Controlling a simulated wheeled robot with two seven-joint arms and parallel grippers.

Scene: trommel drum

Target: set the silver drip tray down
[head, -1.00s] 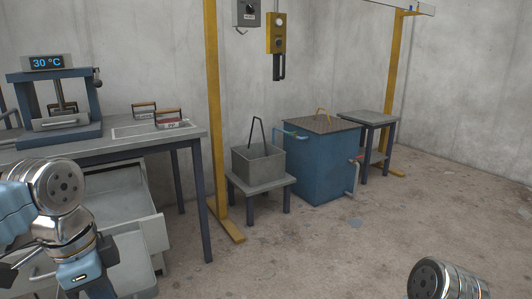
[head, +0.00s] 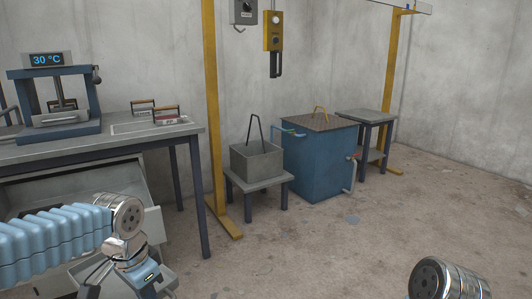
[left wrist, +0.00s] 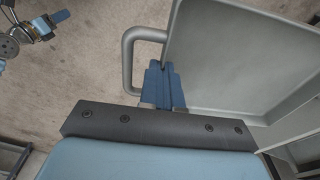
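The silver drip tray (left wrist: 245,60) is a shallow grey tray with raised walls and a looped handle (left wrist: 128,55). In the left wrist view it fills the right side. My left gripper (left wrist: 165,88) has its blue fingers together at the handle side of the tray, shut on it. In the head view the tray (head: 168,283) shows only in part at the bottom edge, behind my left wrist; the fingertips are hidden there. A silver and blue part of what looks like my right arm (left wrist: 15,40) shows at the top left of the left wrist view; its finger state is unclear.
A workbench (head: 185,131) with a press (head: 55,100) stands at the left, an open drawer (head: 155,236) below it. A low stool (head: 262,187) carries a grey bin (head: 257,162). A blue tank (head: 318,165) and a small table (head: 368,115) stand beyond. The floor at centre right is clear.

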